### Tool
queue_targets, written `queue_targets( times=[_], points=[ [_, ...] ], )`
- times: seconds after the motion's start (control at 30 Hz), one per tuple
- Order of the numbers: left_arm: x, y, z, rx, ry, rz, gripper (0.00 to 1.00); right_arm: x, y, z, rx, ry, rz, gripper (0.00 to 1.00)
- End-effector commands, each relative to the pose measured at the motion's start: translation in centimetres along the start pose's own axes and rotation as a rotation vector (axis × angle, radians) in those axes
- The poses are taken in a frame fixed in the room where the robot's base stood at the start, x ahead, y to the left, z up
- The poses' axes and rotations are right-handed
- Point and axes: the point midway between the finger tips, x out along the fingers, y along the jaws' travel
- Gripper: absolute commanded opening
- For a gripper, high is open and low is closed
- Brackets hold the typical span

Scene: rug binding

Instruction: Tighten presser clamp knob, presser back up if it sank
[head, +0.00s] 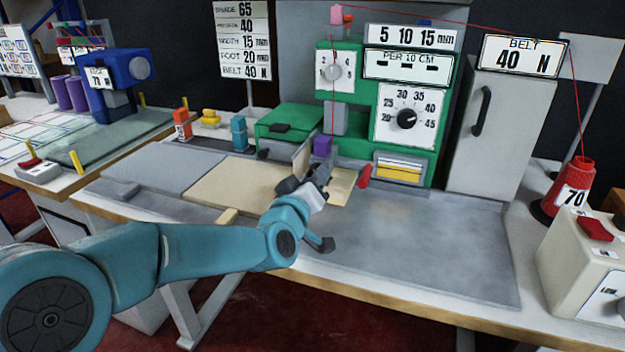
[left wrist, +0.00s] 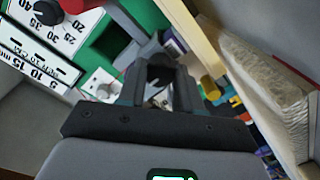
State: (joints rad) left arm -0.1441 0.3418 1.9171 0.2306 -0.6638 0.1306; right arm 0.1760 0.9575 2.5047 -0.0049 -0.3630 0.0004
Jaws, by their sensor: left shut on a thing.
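My left gripper (head: 306,180) reaches in over the work table, in front of the green binding machine (head: 358,115). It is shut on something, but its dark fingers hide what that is. The fingers also show in the left wrist view (left wrist: 156,88). A purple block (head: 322,147) sits just behind the gripper, under the machine's grey column (head: 335,118). A tilted beige piece (head: 301,158) stands beside the fingers. I cannot clearly pick out the presser clamp knob. The white dial (head: 335,72) and the large black knob (head: 407,118) are apart from the gripper. My right gripper is not in view.
A beige panel (head: 235,189) lies left of the gripper; the grey table top (head: 430,245) to the right is clear. A red thread cone (head: 567,190) and a box with a red button (head: 594,229) stand at the right. Small coloured blocks stand at the back left.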

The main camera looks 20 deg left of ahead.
Motion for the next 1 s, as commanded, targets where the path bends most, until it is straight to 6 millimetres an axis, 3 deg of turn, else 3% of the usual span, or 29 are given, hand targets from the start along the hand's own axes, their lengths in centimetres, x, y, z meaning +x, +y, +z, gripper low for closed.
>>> queue_targets(
  times=[0.2,0.23,0.3,0.67,0.77,1.0],
  points=[
    [0.1,0.2,-0.5,0.001,0.013,0.004,0.04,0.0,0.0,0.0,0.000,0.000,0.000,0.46],
    [0.1,0.2,-0.5,0.001,0.013,0.004,0.41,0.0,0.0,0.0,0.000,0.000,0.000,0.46],
    [0.1,0.2,-0.5,0.001,0.011,0.004,0.60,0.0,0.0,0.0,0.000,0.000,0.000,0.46],
    [-0.5,0.1,-0.2,-0.001,0.004,0.002,0.60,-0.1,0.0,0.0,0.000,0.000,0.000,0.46],
    [-1.9,0.1,-0.2,-0.001,0.004,0.002,0.60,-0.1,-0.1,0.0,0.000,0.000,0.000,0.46],
    [-8.1,0.2,-0.3,-0.001,0.005,0.004,0.60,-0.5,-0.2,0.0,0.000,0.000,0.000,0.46]
  ],
)
